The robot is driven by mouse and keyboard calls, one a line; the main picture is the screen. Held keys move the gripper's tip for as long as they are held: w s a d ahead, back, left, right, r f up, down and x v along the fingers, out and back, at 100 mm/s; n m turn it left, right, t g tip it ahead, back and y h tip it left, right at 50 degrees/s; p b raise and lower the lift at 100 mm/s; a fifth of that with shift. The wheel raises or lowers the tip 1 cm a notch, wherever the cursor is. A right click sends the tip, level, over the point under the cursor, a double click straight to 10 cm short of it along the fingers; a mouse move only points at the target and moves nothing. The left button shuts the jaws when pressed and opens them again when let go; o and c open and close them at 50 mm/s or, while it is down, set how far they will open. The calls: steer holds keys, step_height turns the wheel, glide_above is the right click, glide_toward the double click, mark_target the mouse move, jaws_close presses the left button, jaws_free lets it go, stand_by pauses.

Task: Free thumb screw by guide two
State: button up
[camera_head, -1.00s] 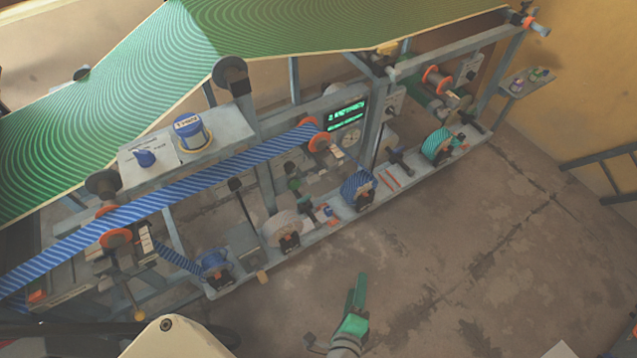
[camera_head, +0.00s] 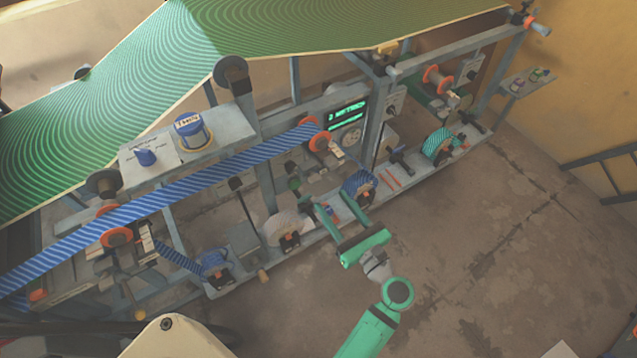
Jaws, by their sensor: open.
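The blue striped web (camera_head: 200,186) runs between two rollers with orange flanges. The right guide roller (camera_head: 320,142) has a pale marked scale (camera_head: 337,151) beside it. The left guide roller (camera_head: 115,238) has another pale scale (camera_head: 147,236). I cannot make out a label for guide two, and no thumb screw is clear at this size. My green gripper (camera_head: 330,204) is open and appears empty. Its fingers point up and left in front of the lower shelf, between the white roll (camera_head: 286,228) and the blue striped roll (camera_head: 358,184), below the right guide.
A lit green display (camera_head: 347,115) is on the frame behind the right guide. A teal roll (camera_head: 438,143) sits farther right. The floor (camera_head: 480,240) in front is clear.

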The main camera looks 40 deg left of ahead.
mark_target(316, 182)
steer(key=x, duration=0.8)
steer(key=shift+w+a, duration=0.1)
steer(key=shift+a, duration=0.05)
steer(key=shift+c, duration=0.2)
steer(key=c, duration=1)
